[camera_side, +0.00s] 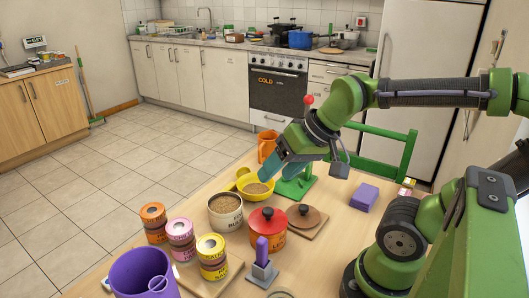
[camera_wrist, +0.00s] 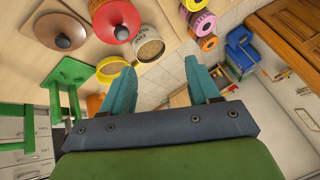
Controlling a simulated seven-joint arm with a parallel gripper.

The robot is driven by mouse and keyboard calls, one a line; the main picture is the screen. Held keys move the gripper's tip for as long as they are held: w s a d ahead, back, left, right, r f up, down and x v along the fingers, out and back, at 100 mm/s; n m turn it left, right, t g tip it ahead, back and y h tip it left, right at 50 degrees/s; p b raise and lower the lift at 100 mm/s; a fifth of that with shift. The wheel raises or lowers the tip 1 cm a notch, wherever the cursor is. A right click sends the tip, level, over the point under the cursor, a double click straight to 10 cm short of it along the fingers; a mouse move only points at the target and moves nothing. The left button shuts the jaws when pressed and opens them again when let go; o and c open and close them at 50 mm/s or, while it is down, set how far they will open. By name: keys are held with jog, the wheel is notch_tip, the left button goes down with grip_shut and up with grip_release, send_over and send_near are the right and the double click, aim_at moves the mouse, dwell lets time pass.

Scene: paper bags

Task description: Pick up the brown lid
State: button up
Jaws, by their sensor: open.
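The brown lid (camera_side: 306,214), a round flat disc with a dark knob, lies on a small wooden board on the table, right of the red-lidded pot. My gripper (camera_side: 283,168) is in the air beyond the lid, over the far part of the table near the yellow pan. In the wrist view my gripper (camera_wrist: 162,75) has its two teal fingers apart with nothing between them. The lid is to the left of the fingers there.
The red-lidded pot (camera_side: 268,228) stands close left of the lid. An open grain tin (camera_side: 226,212), a yellow pan (camera_side: 258,188), a green stand (camera_side: 297,187) and stacked labelled tins (camera_side: 211,256) are nearby. A purple block (camera_side: 364,197) lies right, with bare table between.

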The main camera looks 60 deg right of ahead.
jog(key=w+d+f+g+h, duration=0.1)
jog(key=w+d+f+g, duration=0.1)
jog(key=d, duration=0.5)
jog(key=n+g, duration=0.5)
jog(key=n, duration=0.3)
send_over(304, 206)
jog(key=f, duration=0.1)
jog(key=shift+h, duration=0.3)
notch_tip(304, 206, down, 17)
jog(key=shift+a+r, duration=0.1)
jog(key=shift+c, duration=0.2)
